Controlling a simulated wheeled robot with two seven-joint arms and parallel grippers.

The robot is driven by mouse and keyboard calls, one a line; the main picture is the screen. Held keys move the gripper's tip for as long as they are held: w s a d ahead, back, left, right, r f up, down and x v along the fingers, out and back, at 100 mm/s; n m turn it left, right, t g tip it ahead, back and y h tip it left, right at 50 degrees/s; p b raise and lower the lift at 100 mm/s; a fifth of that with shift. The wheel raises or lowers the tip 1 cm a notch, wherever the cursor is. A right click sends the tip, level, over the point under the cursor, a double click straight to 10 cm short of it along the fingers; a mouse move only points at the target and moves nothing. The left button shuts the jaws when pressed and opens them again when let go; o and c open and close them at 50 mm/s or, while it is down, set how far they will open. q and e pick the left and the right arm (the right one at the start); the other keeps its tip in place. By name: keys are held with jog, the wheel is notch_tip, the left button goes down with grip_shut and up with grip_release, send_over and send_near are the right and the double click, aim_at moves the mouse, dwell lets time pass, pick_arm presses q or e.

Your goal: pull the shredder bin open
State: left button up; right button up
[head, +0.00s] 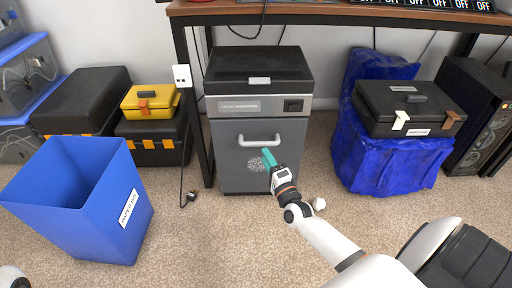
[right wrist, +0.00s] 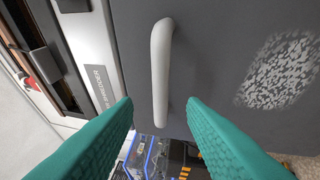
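The shredder (head: 258,75) stands under the desk, with a black lid and a silver band with a dark switch. Its grey bin (head: 229,167) is flush with the body and looks closed. The bin has a light bar handle (head: 240,141), also large in the right wrist view (right wrist: 160,75). My right gripper (head: 268,157) is just below and in front of the handle. In the right wrist view its teal fingers (right wrist: 161,110) are apart, with the handle between and beyond them; contact is not visible.
A blue open bin (head: 80,205) stands on the carpet at left, near black and yellow toolboxes (head: 150,100). A desk leg (head: 193,100) is close to the shredder's left. At right, a black case (head: 408,105) rests on a blue-covered block (head: 380,165). Carpet before the shredder is mostly clear.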

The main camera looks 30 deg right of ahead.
aim_at(258, 142)
jog(key=b+x, duration=0.2)
jog(key=x, duration=0.5)
jog(key=shift+w, duration=0.1)
grip_shut()
